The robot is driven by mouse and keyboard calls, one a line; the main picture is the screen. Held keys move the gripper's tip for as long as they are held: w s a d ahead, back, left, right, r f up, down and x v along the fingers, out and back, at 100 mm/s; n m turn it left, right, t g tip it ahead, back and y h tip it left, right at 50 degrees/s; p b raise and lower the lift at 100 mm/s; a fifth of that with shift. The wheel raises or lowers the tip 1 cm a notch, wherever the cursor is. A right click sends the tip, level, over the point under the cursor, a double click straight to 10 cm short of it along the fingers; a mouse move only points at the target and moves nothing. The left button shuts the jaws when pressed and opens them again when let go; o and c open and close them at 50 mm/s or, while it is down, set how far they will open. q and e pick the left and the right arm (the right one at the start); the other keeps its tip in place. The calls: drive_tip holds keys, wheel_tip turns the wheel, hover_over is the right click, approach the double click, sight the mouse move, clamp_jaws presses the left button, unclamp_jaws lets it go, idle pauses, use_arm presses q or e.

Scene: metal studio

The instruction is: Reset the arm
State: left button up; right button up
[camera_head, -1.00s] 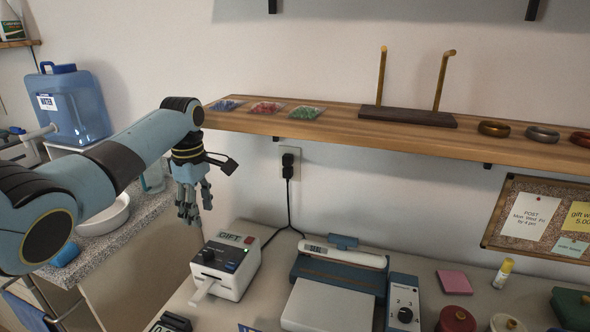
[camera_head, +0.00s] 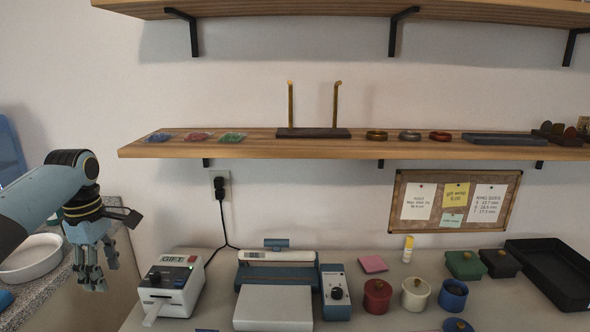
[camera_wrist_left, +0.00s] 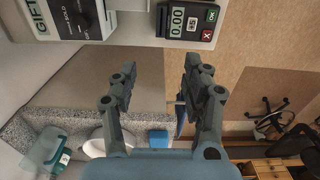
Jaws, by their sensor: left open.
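My left gripper (camera_head: 92,280) hangs fingers-down at the left of the head view, beside the bench and in front of the speckled counter. Its two fingers are apart with nothing between them, as the left wrist view (camera_wrist_left: 158,82) also shows. My left arm comes in from the left edge. My right gripper is not in the head view.
The GIFT printer (camera_head: 170,285) stands on the bench right of my left gripper. A card terminal (camera_wrist_left: 190,18) shows in the wrist view. The wooden shelf (camera_head: 370,148) runs above. A white bowl (camera_head: 32,262) sits on the left counter.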

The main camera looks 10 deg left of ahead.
use_arm(q)
drive_tip(key=s+d+f+m+t+y, duration=0.1)
drive_tip(key=s+d+f+m, duration=0.2)
drive_tip(key=s+d+m, duration=0.4)
drive_tip(key=s+d+f+m+t, duration=0.1)
drive_tip(key=s+d+f+m, duration=0.3)
drive_tip(key=s, duration=0.5)
drive_tip(key=s+d+r+m+t, duration=0.1)
drive_tip(key=s+d+r+m, duration=0.2)
drive_tip(key=s+r+m, duration=0.3)
drive_tip(key=s+d+r+m+t, duration=0.1)
drive_tip(key=s+d+r+m, duration=0.2)
drive_tip(key=s, duration=0.6)
wheel_tip(320, 180, down, 38)
drive_tip(key=s+a+g+b, duration=0.2)
drive_tip(key=b, duration=0.8)
drive_tip(key=s+f+b, duration=0.4)
drive_tip(key=s+f, duration=0.5)
drive_tip(key=f, duration=0.2)
drive_tip(key=s+a+f+g+b, duration=0.1)
drive_tip(key=s+f+b, duration=0.3)
drive_tip(key=s+f, duration=0.5)
wheel_tip(320, 180, down, 3)
drive_tip(key=shift+r, duration=0.2)
